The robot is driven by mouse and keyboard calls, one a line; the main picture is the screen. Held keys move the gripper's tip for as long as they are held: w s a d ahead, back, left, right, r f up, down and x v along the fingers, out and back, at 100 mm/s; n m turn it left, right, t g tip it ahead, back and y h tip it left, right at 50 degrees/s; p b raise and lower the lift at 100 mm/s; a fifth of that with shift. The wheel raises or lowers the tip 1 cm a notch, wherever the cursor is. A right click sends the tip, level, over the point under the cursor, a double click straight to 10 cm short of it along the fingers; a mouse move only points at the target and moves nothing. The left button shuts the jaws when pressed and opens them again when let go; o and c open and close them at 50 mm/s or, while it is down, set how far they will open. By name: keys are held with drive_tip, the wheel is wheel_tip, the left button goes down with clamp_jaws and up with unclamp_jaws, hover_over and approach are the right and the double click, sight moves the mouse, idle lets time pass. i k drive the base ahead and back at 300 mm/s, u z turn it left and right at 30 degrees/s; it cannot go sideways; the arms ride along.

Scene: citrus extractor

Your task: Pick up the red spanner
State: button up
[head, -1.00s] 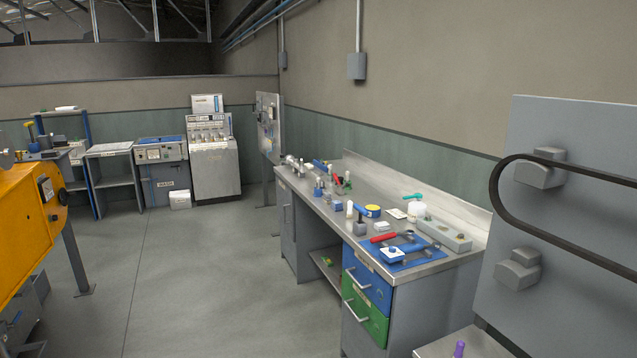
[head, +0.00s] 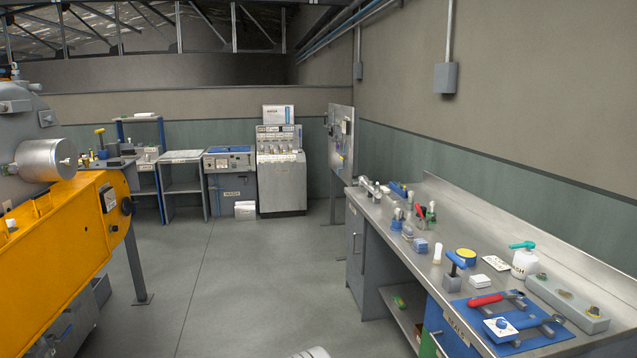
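The red spanner (head: 487,299), with a red handle and a dark metal head, lies flat on a blue mat (head: 468,315) at the near end of the steel workbench, lower right of the head view. A blue-handled tool (head: 540,323) lies beside it on the same mat, nearer to me, with a white tag (head: 500,328) at its left end. My gripper is not in view, so its hold and its distance from the spanner do not show.
An orange machine (head: 70,240) stands at left. The floor (head: 250,280) between is open.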

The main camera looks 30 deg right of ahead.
sight(476, 303)
drive_tip(key=z, duration=0.05)
drive_tip(key=i, duration=1.45)
drive_tip(key=z, duration=1)
drive_tip(key=i, duration=0.8)
drive_tip(key=z, duration=3.6)
drive_tip(key=i, duration=0.55)
drive_tip(key=u, duration=3.05)
